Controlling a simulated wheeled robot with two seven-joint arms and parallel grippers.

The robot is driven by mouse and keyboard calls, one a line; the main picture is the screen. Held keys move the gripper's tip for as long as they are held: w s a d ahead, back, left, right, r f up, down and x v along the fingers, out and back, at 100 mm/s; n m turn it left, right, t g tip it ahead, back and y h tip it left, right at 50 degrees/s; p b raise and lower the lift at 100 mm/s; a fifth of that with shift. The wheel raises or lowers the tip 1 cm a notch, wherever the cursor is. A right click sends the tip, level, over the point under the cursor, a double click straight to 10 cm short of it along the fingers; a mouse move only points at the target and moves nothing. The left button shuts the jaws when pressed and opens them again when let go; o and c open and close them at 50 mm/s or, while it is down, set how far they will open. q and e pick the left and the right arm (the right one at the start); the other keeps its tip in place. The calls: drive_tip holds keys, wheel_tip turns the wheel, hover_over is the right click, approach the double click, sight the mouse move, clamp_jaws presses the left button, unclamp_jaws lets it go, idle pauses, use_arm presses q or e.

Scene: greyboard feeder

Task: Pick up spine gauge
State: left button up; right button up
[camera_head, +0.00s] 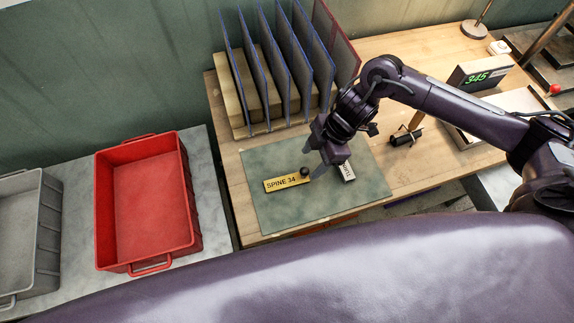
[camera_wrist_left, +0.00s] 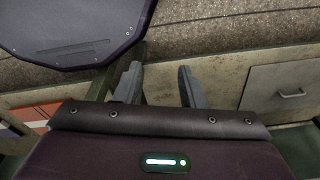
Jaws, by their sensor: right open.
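The spine gauge (camera_head: 285,183) is a yellow bar marked "SPINE 34" with a dark round knob at its right end. It lies on the green mat (camera_head: 275,212) in the head view. My right gripper (camera_head: 314,155) is open, its fingers pointing down close to the knob; I cannot tell whether they touch it. A white labelled piece (camera_head: 347,172) lies on the mat right of the fingers, partly hidden by my gripper. My left gripper (camera_wrist_left: 158,85) shows only in the left wrist view, with its fingers apart and nothing between them.
A rack with blue dividers (camera_head: 268,68) stands behind the mat. A dark cylindrical tool (camera_head: 405,138) and a display reading 345 (camera_head: 478,76) are to the right. A red bin (camera_head: 148,205) and a grey bin (camera_head: 28,235) stand left. The mat's front is clear.

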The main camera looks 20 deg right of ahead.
sight(302, 170)
drive_tip(key=a+f, duration=0.1)
drive_tip(key=a+f+p, duration=0.1)
drive_tip(key=f, duration=0.1)
drive_tip(key=shift+s+a+f, duration=0.1)
drive_tip(key=shift+s+a, duration=0.25)
drive_tip(key=shift+s, duration=0.05)
drive_tip(key=shift+p+x, duration=0.4)
drive_tip(key=shift+x, duration=0.85)
drive_tip(key=shift+w+a+f, duration=0.1)
drive_tip(key=shift+w+f, duration=0.1)
drive_tip(key=shift+f, duration=0.1)
use_arm(q)
drive_tip(key=s+r, duration=0.1)
drive_tip(key=s, duration=0.2)
drive_tip(key=shift+r, duration=0.35)
use_arm(e)
drive_tip(key=shift+r, duration=0.1)
clamp_jaws()
